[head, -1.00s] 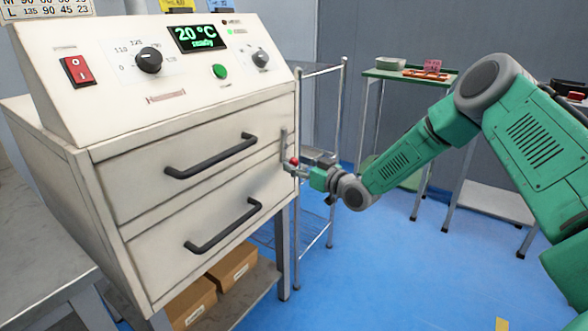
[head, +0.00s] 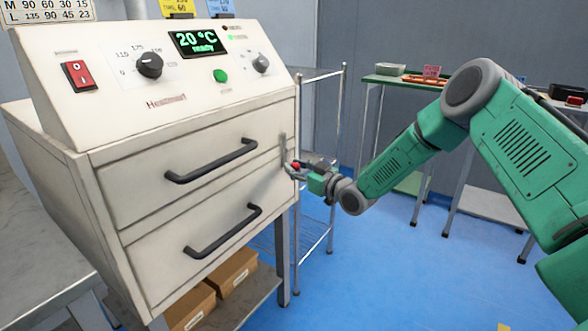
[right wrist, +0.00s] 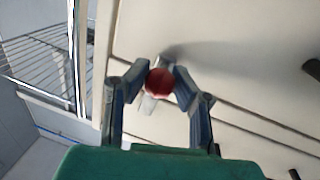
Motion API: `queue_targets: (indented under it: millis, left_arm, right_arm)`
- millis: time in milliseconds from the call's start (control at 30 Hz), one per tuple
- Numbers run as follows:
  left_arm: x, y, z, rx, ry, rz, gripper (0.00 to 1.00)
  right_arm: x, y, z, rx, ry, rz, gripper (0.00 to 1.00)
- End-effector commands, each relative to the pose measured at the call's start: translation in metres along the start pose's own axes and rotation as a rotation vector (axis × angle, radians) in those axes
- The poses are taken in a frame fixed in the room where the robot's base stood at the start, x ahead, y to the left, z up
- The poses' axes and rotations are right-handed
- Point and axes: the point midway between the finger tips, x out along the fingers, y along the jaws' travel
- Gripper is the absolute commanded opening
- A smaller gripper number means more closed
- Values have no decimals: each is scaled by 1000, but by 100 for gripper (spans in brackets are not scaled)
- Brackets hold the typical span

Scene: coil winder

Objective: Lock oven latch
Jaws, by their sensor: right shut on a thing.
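The oven (head: 130,208) is a cream cabinet with a sloped control panel and two drawer-like fronts, both flush in the head view. Its latch (head: 283,148) is a grey metal lever with a red ball knob (head: 295,166) at the right edge of the front. My right gripper (head: 299,167) is at the knob. In the right wrist view its two fingers (right wrist: 160,80) are shut on the red knob (right wrist: 159,83), one on each side. The grey lever shows partly behind the knob. My left gripper is in neither view.
The upper black handle (head: 211,162) and lower black handle (head: 224,232) stick out from the oven front. A wire rack (head: 330,160) stands right of the oven. Cardboard boxes (head: 236,272) sit below it. Blue floor (head: 390,270) is open at right.

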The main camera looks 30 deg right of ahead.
Motion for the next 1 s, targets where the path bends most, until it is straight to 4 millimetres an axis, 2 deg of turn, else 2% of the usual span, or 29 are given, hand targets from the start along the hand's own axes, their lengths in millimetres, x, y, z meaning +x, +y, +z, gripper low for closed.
queue_targets:
  millis: [133,167,200,233,533,667,767,1000]
  left_arm:
    - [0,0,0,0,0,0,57]
    - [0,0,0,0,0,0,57]
    - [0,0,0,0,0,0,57]
    - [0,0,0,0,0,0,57]
    - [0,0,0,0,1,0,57]
    - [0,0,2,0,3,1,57]
    - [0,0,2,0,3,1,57]
    - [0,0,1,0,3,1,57]
  right_arm:
    - [-1,2,1,2,-1,3,0]
    - [-1,2,1,2,-1,3,27]
    - [-1,2,1,2,-1,3,41]
    - [-1,2,1,2,-1,3,46]
    - [-1,1,0,3,-1,2,46]
    - [-9,1,0,4,-2,2,46]
    - [-26,2,1,6,-2,4,46]
    - [-77,2,2,8,-2,5,46]
